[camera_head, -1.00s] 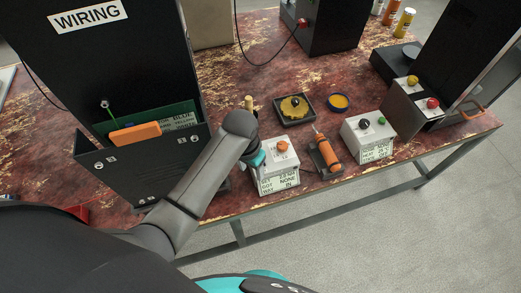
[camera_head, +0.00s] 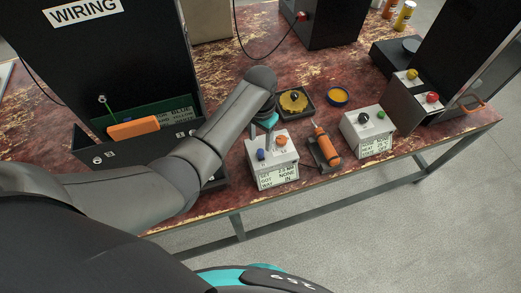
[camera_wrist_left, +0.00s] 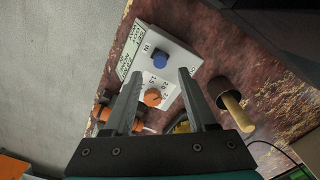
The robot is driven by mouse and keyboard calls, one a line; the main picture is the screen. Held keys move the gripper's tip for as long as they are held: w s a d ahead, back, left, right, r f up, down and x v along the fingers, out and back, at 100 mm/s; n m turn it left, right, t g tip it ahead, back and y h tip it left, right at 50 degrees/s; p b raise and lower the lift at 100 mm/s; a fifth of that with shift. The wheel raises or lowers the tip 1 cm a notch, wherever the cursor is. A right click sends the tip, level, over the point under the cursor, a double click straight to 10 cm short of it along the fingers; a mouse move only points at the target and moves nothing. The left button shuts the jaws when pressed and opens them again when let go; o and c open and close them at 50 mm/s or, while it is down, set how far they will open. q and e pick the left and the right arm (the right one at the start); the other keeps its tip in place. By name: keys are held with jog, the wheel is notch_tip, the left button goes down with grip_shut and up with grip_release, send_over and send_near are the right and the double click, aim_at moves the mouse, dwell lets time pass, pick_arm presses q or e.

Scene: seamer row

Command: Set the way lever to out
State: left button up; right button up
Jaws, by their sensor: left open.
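A white control box (camera_head: 277,166) stands at the table's front edge, with a blue knob (camera_head: 261,154) and an orange knob (camera_head: 281,141) on top. Its front display reads WAY IN on the last line. In the left wrist view, the blue knob (camera_wrist_left: 132,61) sits by an IN label, and the orange knob (camera_wrist_left: 152,97) is among numbers. My left gripper (camera_wrist_left: 160,74) is open and empty above the box, its fingers either side of the orange knob in that view. In the head view my left gripper (camera_head: 262,132) is mostly hidden by its arm behind the box. My right gripper is out of view.
An orange tool (camera_head: 327,147) lies in a holder right of the box. A second white box (camera_head: 368,132) with dark and green knobs stands further right. A black tray (camera_head: 294,104) with a yellow disc lies behind. The WIRING cabinet (camera_head: 90,60) is at left.

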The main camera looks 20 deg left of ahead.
aim_at(260, 151)
pick_arm(q)
notch_tip(260, 151, down, 6)
jog(key=shift+b, duration=0.8)
grip_shut()
dwell(0.9)
